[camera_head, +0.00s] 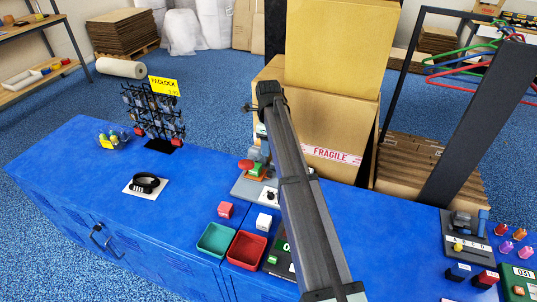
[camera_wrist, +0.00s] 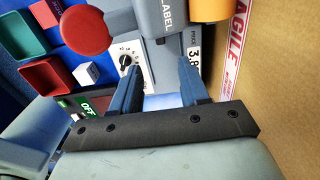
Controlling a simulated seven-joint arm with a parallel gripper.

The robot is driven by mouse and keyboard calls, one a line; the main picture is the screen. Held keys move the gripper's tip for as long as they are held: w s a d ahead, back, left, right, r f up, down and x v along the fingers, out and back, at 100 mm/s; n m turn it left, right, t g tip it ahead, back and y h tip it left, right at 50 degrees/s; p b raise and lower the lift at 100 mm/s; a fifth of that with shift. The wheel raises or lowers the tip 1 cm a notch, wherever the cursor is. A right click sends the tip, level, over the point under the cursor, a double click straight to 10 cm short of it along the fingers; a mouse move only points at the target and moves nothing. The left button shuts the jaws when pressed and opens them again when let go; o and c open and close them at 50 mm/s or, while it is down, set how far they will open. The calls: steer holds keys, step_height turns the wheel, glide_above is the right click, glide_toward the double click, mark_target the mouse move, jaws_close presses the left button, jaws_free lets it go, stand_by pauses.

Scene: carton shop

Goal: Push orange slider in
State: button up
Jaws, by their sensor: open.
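An orange part (camera_wrist: 212,9), cut off by the top edge of the wrist view, sits against a grey device (camera_wrist: 172,18) marked LABEL. I cannot tell how far it stands out. The red button (camera_wrist: 83,30) also shows large in the wrist view. My gripper (camera_wrist: 158,64) is open and empty, its two blue-grey fingers apart, with the dial and price tag beyond them. In the head view my arm hides much of this area.
A green tray (camera_head: 215,240) and a red tray (camera_head: 246,250) lie left of my arm, near a red cube (camera_head: 225,210) and a white cube (camera_head: 264,222). A FRAGILE carton (camera_head: 330,130) stands close behind. The blue bench (camera_head: 75,165) is mostly clear at left.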

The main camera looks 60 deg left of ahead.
steer(key=shift+r, duration=0.8)
